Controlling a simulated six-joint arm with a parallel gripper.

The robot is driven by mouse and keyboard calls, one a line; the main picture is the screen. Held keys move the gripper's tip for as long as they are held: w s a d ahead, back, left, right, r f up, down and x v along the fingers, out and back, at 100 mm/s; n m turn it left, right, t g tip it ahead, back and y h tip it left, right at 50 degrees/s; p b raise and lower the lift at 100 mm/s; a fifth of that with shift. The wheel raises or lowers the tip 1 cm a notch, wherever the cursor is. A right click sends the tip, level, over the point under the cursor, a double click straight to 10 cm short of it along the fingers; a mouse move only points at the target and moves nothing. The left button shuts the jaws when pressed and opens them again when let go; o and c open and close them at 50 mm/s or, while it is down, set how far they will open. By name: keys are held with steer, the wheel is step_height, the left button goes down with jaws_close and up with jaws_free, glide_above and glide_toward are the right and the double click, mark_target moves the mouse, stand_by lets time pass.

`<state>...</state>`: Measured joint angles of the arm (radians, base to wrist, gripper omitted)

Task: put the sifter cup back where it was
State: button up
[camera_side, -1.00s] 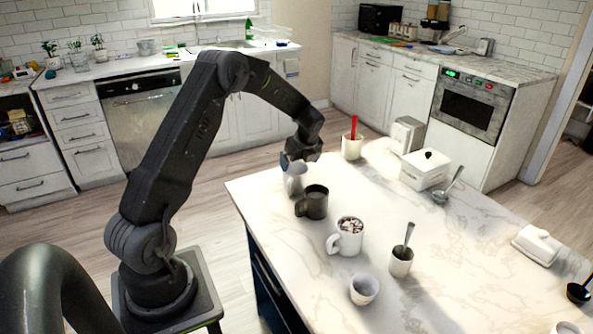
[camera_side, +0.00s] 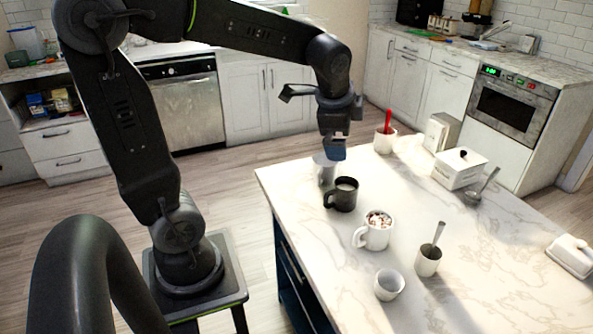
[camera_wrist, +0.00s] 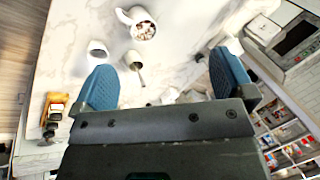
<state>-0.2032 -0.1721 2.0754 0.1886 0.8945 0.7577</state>
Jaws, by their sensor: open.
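I cannot make out the grey cup for certain in the wrist view. Whether the fingers still overlap the cup's rim is hard to tell from the side.
A black mug (camera_side: 342,195) stands close to the grey cup. Beyond are a marshmallow mug (camera_side: 375,233), a cup with a spoon (camera_side: 429,260), a small white cup (camera_side: 388,285), a holder with a red utensil (camera_side: 384,142) and a white box (camera_side: 460,172). The right counter is mostly free.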

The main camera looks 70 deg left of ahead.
steer(key=s+d+n+t+h, duration=0.2)
steer(key=s+d+n, duration=0.5)
steer(key=s, duration=0.6)
steer(key=d, duration=0.2)
steer(key=shift+s+d+h, duration=0.25)
steer(key=shift+d+h, duration=0.05)
